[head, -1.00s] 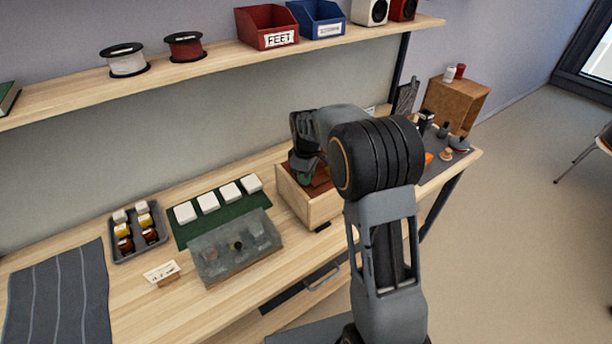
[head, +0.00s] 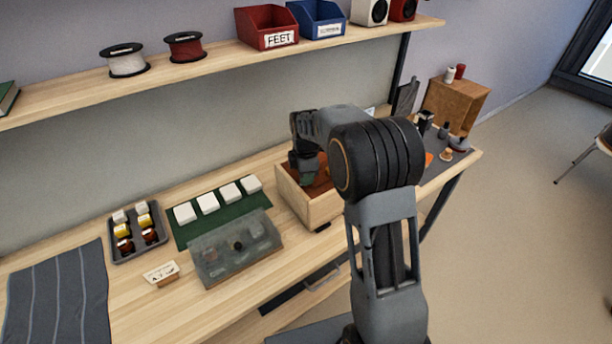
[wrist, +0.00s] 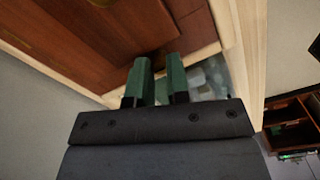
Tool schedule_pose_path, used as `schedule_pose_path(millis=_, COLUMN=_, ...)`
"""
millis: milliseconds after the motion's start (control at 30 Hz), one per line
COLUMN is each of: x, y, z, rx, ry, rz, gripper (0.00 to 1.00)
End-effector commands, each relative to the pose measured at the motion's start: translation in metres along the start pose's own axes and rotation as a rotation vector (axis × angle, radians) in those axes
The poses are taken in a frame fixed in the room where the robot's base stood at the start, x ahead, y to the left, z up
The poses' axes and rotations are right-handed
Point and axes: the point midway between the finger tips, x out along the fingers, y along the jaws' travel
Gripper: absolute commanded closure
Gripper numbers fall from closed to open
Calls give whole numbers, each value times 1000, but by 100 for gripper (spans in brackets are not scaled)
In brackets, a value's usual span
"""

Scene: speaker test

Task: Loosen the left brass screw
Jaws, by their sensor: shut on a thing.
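The wooden speaker box (head: 310,206) stands open-side up on the bench, with a red-brown panel (head: 322,180) inside. My gripper (head: 307,180) points down into its left part. In the wrist view my gripper's green fingers (wrist: 158,68) reach the panel (wrist: 80,45) near the box's pale wall (wrist: 240,50). They are nearly closed, with a narrow gap. The left brass screw is hidden at the fingertips, where they grip. A brass piece (wrist: 98,3) shows on the panel at the top edge of the wrist view, apart from the fingers.
A clear-lidded case (head: 232,262), a green mat (head: 232,212) with white blocks and a grey tray (head: 136,250) of small jars are left of the box. A dark mat (head: 440,172) with small items is to the right. A shelf (head: 210,66) runs above.

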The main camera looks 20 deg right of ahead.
Motion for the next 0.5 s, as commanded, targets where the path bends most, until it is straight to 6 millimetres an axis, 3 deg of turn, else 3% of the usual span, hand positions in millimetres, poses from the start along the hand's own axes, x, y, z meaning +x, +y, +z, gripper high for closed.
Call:
schedule_pose_path(millis=467, x=-1, y=1, z=0, rx=-15, ry=1, rz=4, gripper=100)
schedule_pose_path(millis=500, x=-1, y=1, z=0, rx=-15, ry=1, rz=4, gripper=82)
